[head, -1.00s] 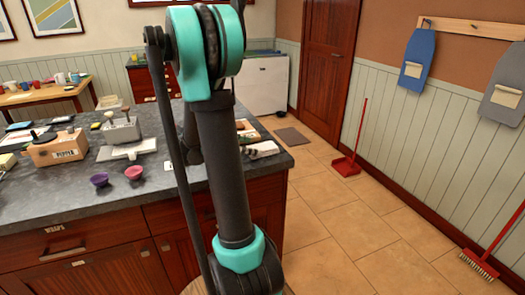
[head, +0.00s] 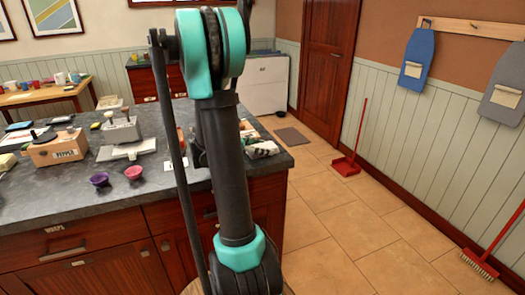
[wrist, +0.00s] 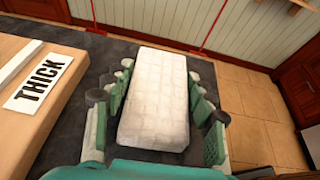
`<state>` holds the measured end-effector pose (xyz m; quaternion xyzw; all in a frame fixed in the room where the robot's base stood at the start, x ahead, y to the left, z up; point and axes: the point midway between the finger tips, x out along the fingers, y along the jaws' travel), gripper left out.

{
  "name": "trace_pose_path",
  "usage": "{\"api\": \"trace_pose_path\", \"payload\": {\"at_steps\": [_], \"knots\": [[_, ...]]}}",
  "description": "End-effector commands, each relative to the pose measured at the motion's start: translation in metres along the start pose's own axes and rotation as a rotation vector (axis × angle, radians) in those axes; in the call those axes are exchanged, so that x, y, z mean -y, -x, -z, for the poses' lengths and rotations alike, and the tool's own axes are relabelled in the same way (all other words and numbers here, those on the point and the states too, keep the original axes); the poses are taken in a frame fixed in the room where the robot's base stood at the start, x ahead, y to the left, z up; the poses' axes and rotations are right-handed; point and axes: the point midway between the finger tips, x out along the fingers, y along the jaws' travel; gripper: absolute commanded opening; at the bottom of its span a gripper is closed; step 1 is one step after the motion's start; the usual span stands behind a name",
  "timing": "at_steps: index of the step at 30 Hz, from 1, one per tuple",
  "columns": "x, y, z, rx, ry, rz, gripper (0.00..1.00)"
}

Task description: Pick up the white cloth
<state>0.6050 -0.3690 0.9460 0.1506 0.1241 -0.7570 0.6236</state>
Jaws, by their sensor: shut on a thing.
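The white cloth (wrist: 158,95) is a folded, quilted-looking rectangle in the wrist view. It lies at the counter's right end, where a small part of it shows in the head view (head: 262,148). My gripper (wrist: 160,74) has its green and grey fingers along both long sides of the cloth and is shut on it. The cloth appears to be still at counter level; I cannot tell whether it is lifted. In the head view my arm hides part of the counter beside it.
The dark counter (head: 75,200) holds a wooden box (head: 58,151), a purple bowl (head: 99,180) and a pink bowl (head: 134,172). A box labelled THICK (wrist: 45,80) is left of my gripper in the wrist view. Open tiled floor (head: 340,220) lies to the right.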

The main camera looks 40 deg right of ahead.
Motion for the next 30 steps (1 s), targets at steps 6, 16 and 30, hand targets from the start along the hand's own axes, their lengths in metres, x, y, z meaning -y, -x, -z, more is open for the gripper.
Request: {"api": "trace_pose_path", "payload": {"at_steps": [6, 16, 30], "knots": [[0.0, 0.0, 0.0, 0.0, 0.0, 0.0, 0.34], [0.0, 0.005, -0.013, 0.0, 0.0, 0.0, 0.34], [0.001, 0.047, -0.113, 0.0, 0.0, 0.0, 0.34]]}}
